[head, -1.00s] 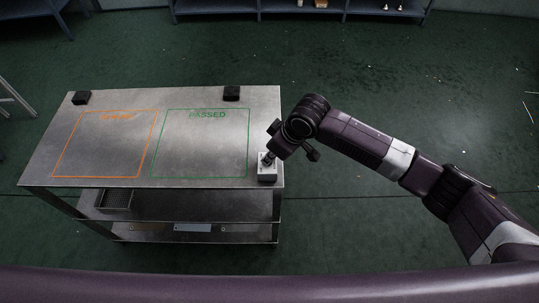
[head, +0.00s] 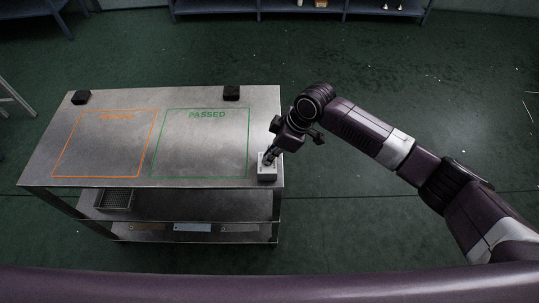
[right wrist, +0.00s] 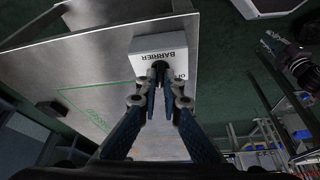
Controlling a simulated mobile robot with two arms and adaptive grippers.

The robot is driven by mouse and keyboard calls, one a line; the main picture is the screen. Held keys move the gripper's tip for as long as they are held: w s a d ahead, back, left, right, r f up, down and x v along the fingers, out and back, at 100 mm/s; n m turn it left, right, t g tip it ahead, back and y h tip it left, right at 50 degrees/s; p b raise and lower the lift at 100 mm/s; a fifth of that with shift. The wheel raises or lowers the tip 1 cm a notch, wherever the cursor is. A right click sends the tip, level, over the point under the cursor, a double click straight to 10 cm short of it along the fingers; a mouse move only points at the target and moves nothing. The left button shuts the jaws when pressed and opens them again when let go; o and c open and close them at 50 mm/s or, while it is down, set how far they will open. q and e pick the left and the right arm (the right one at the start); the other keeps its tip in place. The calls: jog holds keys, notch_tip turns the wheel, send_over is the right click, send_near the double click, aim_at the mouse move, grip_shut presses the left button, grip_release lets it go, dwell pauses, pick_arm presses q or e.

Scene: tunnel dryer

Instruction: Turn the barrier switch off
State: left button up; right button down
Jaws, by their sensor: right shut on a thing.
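The barrier switch is a small light box (head: 267,172) at the front right corner of the metal table. In the right wrist view its white face (right wrist: 163,48) reads "BARRIER", with part of a second word at its edge. My right gripper (head: 268,158) is at the box; in the right wrist view its fingers (right wrist: 160,78) are closed around a small dark knob (right wrist: 160,66) on that face. The fingertips hide much of the knob, so its exact setting cannot be told. My left gripper is not in view.
The metal table (head: 210,100) has an orange outlined area and a green "PASSED" area, both empty. Two black blocks (head: 81,97) (head: 232,93) stand at its back edge. A basket (head: 114,200) is on the shelf below.

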jog(key=n+g+b, duration=0.1)
jog(key=n, duration=0.1)
jog(key=n+b, duration=0.1)
jog(key=n, duration=0.1)
jog(key=shift+w+f+n+g+b, duration=0.1)
jog(key=shift+w+n+g+b, duration=0.1)
jog(key=shift+n+g+b, duration=0.15)
jog(key=n+g+b, duration=0.1)
jog(key=n+b, duration=0.1)
jog(key=n, duration=0.1)
jog(key=shift+a, duration=0.1)
jog(key=shift+w+n+g+h+b, duration=0.1)
jog(key=shift+n+g+h+b, duration=0.35)
jog(key=shift+n+b, duration=0.4)
jog(key=c, duration=2.1)
grip_release()
jog(key=shift+r, duration=0.3)
jog(key=v, duration=1.1)
jog(key=shift+d+r, duration=0.25)
jog(key=shift+r, duration=0.05)
